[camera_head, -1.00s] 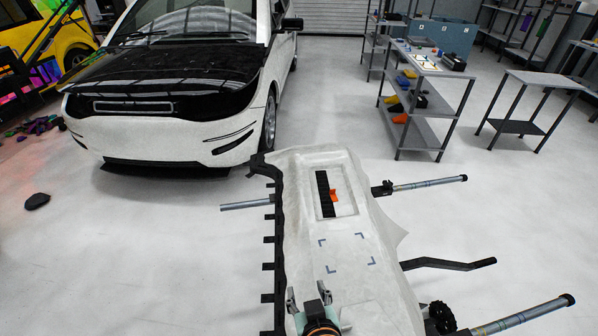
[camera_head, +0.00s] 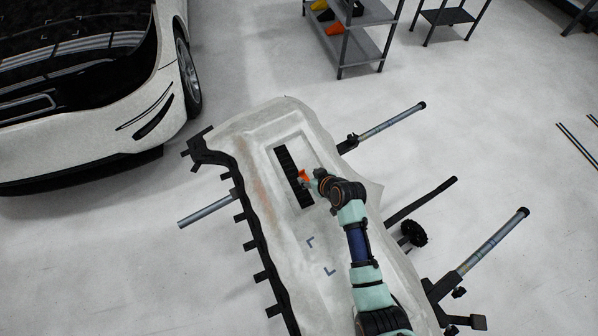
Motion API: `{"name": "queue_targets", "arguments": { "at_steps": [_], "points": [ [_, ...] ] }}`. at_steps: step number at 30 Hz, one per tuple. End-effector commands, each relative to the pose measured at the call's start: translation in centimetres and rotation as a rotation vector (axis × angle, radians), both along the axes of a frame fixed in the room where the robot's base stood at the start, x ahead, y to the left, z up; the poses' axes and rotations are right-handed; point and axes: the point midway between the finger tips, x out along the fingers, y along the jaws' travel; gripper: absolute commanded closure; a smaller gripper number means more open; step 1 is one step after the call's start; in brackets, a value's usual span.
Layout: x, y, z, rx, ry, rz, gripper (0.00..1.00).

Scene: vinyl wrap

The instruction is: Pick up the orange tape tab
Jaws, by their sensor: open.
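The orange tape tab (camera_head: 303,176) is a small bright orange piece at the right edge of a black strip (camera_head: 286,172). The strip lies in a shallow recess of the white-covered panel (camera_head: 262,125). My gripper (camera_head: 309,181) is at the tab, reaching in from the lower right. Its fingers are small in this view and partly overlap the tab's lower right side. The jaws are open. I cannot tell whether they touch the tab or sit around it.
The panel rests on a stand with metal bars (camera_head: 395,122) sticking out on both sides and black clips along its left edge. A white car with a black hood (camera_head: 80,75) stands at upper left. A grey shelf (camera_head: 350,45) is at the top. The floor between is clear.

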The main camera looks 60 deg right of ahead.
Motion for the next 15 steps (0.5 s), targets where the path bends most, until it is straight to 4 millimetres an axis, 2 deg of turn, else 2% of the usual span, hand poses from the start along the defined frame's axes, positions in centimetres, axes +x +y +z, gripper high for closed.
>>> {"name": "queue_targets", "arguments": {
  "at_steps": [5, 12, 15],
  "points": [
    [0.8, -0.5, -0.9, 0.0, 0.0, 0.0, 0.45],
    [3.3, -2.2, -3.4, 0.001, 0.0, 0.001, 0.45],
    [3.5, -2.3, -3.5, 0.001, 0.0, 0.001, 0.45]
  ]
}}
